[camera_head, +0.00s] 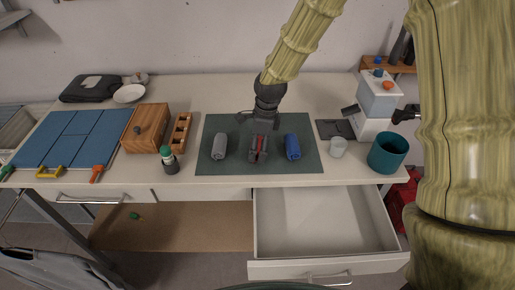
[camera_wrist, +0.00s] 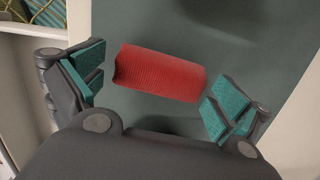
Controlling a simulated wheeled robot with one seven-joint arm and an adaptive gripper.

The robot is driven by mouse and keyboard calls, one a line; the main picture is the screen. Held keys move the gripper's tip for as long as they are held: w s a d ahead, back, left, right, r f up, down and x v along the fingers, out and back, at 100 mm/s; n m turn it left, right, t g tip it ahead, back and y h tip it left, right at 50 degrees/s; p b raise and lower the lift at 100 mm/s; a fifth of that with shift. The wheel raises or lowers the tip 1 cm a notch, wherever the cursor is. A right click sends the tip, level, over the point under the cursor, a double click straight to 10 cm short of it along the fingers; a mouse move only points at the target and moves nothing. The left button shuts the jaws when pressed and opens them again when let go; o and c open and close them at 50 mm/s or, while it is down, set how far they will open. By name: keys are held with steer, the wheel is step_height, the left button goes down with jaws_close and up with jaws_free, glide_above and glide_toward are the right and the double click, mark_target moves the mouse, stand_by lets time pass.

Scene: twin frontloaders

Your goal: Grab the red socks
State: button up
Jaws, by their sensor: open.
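The red socks (camera_wrist: 160,73) are a rolled bundle lying on the dark green mat (camera_head: 230,125). In the head view the red socks (camera_head: 258,143) are in the middle of the mat, partly hidden by dark gripper parts. My gripper (camera_wrist: 158,88) is open. In the wrist view its teal-padded fingers stand off the two ends of the roll, with gaps between pads and socks. My gripper also shows over the socks in the head view (camera_head: 258,150). I cannot tell its exact height above the mat.
A grey roll (camera_head: 219,146) lies left of the socks and a blue roll (camera_head: 292,147) lies right. An open, empty drawer (camera_head: 325,222) juts out below the tabletop. A green-capped bottle (camera_head: 169,160), a clear cup (camera_head: 338,147) and a teal pot (camera_head: 387,153) stand near the mat.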

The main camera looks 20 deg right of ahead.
steer(key=c, duration=1)
